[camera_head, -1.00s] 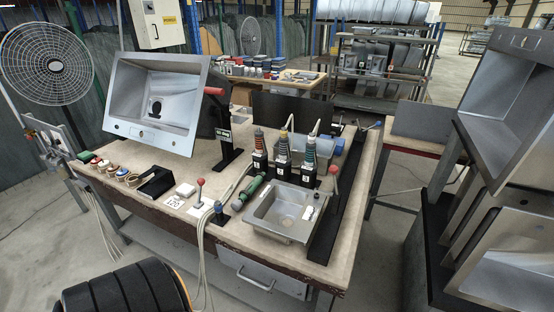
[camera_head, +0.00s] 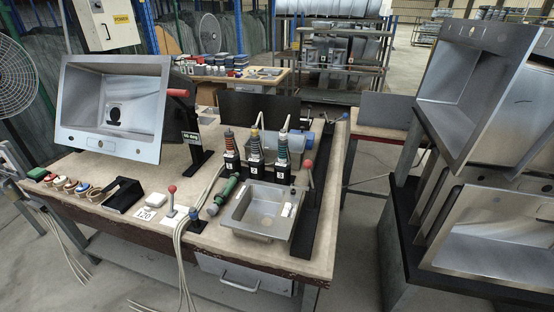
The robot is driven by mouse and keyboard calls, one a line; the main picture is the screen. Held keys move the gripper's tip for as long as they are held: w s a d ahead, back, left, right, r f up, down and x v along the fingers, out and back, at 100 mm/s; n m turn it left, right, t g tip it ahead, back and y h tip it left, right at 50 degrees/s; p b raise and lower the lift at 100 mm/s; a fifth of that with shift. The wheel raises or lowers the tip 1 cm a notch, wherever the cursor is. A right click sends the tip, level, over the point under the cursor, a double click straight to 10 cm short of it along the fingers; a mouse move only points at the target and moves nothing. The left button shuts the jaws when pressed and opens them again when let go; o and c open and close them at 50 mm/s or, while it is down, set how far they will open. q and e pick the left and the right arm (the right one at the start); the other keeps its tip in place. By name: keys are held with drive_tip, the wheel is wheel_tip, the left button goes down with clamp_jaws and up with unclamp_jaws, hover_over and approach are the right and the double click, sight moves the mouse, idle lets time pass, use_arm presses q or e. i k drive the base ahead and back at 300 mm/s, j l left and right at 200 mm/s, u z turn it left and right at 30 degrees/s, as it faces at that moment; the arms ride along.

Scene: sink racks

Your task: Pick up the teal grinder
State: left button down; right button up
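Three upright tools with coiled bands stand in black numbered holders on the workbench (camera_head: 150,225). The right one, at number 3, has teal bands and looks like the teal grinder (camera_head: 282,149). Neither of my grippers shows in the head view.
The small steel sink (camera_head: 240,221) sits right in front of the holders. A large tilted sink (camera_head: 75,140) stands at the left. Red-knobbed levers (camera_head: 171,199) and hanging cables (camera_head: 183,265) are near the front edge. Stacked sinks (camera_head: 470,230) stand at right, across a floor gap.

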sight(282, 162)
drive_tip(key=j+u, duration=0.1)
drive_tip(key=j, duration=0.35)
drive_tip(key=i+j+u, duration=0.15)
drive_tip(key=j, duration=0.25)
drive_tip(key=j+u, duration=0.1)
drive_tip(key=j, duration=0.35)
drive_tip(key=i+j+u, duration=0.15)
drive_tip(key=j, duration=0.25)
